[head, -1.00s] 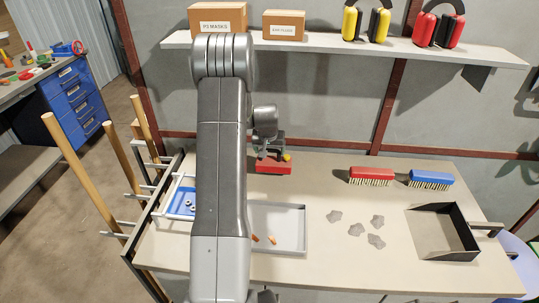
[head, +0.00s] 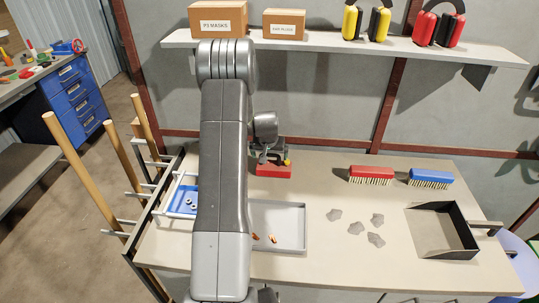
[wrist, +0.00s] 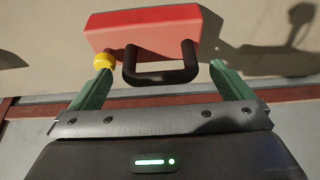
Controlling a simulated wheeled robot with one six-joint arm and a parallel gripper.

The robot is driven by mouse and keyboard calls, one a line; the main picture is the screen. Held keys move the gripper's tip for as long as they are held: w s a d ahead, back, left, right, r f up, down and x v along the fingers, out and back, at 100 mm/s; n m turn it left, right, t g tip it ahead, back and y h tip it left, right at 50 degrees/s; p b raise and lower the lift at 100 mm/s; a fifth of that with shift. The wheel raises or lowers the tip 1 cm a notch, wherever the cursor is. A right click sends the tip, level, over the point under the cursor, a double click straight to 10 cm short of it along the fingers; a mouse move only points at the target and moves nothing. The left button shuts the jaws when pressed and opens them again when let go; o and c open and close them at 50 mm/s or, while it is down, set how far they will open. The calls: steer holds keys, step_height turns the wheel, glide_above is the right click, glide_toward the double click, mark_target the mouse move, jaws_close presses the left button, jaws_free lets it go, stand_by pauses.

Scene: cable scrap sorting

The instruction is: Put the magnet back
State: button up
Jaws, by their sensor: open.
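The magnet is a red block (head: 273,171) with a black handle and a yellow knob. It is at the back of the table, left of the brushes. In the wrist view the red block (wrist: 145,30) lies beyond my fingertips, with its black handle (wrist: 162,77) facing me and the yellow knob (wrist: 104,61) at its left. My gripper (wrist: 160,66) is open, its green fingers apart on either side of the handle, with a clear gap at the right. In the head view my gripper (head: 270,156) is just above the block and partly hides it.
A grey tray (head: 304,232) with copper-coloured bits is partly behind my arm. A blue tray (head: 178,208) with small metal parts is at the left. A red brush (head: 371,174), a blue brush (head: 431,178), grey scraps (head: 376,240) and a dustpan (head: 440,232) are at the right.

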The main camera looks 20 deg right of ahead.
steer(key=b+v, duration=0.2)
steer(key=v, duration=1)
steer(key=shift+r, duration=0.15)
steer(key=p+x, duration=0.2)
steer(key=x, duration=1)
stand_by(0.4)
